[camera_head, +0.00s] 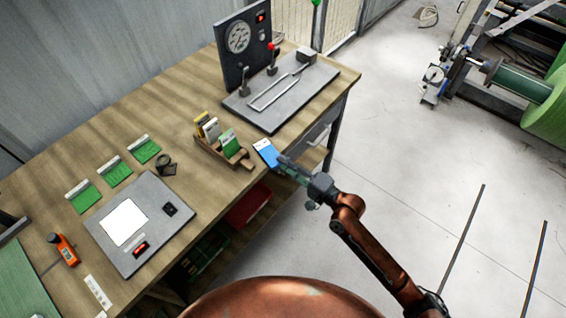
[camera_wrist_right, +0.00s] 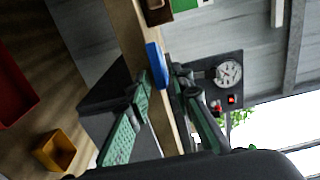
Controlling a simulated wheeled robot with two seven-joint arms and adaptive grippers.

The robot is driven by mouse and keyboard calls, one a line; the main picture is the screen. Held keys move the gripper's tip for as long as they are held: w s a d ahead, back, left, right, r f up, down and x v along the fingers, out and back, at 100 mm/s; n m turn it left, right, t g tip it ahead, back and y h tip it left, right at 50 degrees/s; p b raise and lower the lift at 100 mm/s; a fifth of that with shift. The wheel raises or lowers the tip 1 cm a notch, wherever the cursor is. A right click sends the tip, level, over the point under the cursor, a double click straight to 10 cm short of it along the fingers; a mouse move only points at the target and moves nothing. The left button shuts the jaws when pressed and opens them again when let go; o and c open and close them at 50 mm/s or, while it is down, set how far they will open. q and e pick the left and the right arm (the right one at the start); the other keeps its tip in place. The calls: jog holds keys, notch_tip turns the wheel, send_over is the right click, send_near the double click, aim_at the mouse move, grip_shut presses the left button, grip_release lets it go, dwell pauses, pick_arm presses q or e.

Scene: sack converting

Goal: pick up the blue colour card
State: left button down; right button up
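The blue colour card (camera_head: 267,153) has a white end and a blue end, and shows at the front edge of the workbench, beside the card rack. My right gripper (camera_head: 281,162) reaches it from the lower right, with its fingertips at the blue end. In the right wrist view the card (camera_wrist_right: 154,62) is seen nearly edge-on between the two green-padded fingers (camera_wrist_right: 160,82), which appear shut on its near end. Whether the card touches anything below is hard to tell. My left gripper is in neither view.
A wooden rack (camera_head: 241,163) with yellow, white and green cards stands left of the card. A gauge stand (camera_head: 284,98) is behind it. Green swatches (camera_head: 115,171) and a grey light panel (camera_head: 165,228) lie further left. Red (camera_head: 246,207) and green bins sit below.

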jog(key=c, duration=0.3)
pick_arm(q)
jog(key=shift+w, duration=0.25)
pick_arm(e)
grip_shut()
